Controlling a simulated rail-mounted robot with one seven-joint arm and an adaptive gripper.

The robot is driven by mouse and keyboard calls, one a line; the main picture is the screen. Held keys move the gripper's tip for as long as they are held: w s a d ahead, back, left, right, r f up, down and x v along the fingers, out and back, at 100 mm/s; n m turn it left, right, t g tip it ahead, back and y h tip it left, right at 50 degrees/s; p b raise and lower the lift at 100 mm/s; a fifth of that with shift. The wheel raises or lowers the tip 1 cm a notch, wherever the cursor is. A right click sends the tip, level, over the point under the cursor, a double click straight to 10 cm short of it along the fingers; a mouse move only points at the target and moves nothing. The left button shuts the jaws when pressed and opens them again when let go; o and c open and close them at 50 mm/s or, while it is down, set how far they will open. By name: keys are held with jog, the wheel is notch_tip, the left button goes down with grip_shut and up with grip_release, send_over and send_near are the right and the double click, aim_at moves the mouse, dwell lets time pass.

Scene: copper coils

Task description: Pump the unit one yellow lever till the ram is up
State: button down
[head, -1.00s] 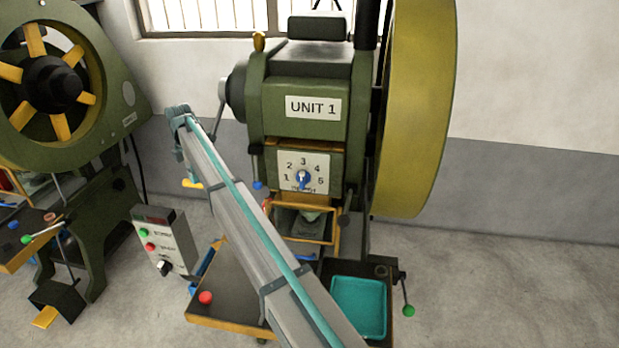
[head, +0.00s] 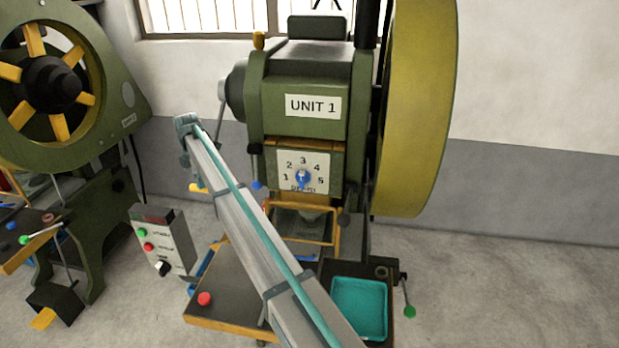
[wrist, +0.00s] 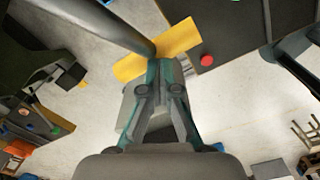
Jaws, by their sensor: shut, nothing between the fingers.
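The press marked UNIT 1 (head: 313,106) stands in the middle of the head view, with a numbered dial on its front. Its ram area sits below the dial behind a yellow-orange guard frame (head: 338,222); the ram's height is hard to tell. A small yellow piece (head: 197,188) shows just left of my arm, probably part of the lever. In the wrist view, a broad yellow piece (wrist: 131,67) lies behind my gripper (wrist: 168,62). My gripper is shut and empty, its tips overlapping the yellow piece; contact cannot be told.
A teal tray (head: 359,308) and a red knob (head: 204,299) are on the press table. A control box (head: 163,240) stands left of it. Another green press (head: 75,100) is at far left. A grey bar (wrist: 105,22) runs close to my gripper.

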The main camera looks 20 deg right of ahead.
jog(key=shift+f, duration=0.2)
jog(key=shift+w+d+f+b, duration=0.25)
jog(key=shift+w+f, duration=0.15)
jog(key=shift+f, duration=0.15)
jog(key=shift+w+d+f+b, duration=0.2)
jog(key=shift+w+f, duration=0.2)
jog(key=shift+f, duration=0.15)
jog(key=shift+s+a+r+p, duration=0.25)
jog(key=shift+s+r, duration=0.2)
jog(key=shift+r, duration=0.15)
jog(key=shift+s+a+r+p, duration=0.25)
jog(key=shift+s+r, duration=0.15)
jog(key=shift+r, duration=0.15)
jog(key=s+a+r+p, duration=0.1)
jog(key=s+r+p, duration=0.1)
jog(key=r, duration=0.3)
jog(key=s+a+r+p, duration=0.1)
jog(key=s+r+p, duration=0.1)
jog(key=r, duration=0.4)
jog(key=shift+s+a+r, duration=0.25)
jog(key=shift+s+r, duration=0.05)
jog(key=shift+r, duration=0.15)
notch_tip(320, 180, up, 7)
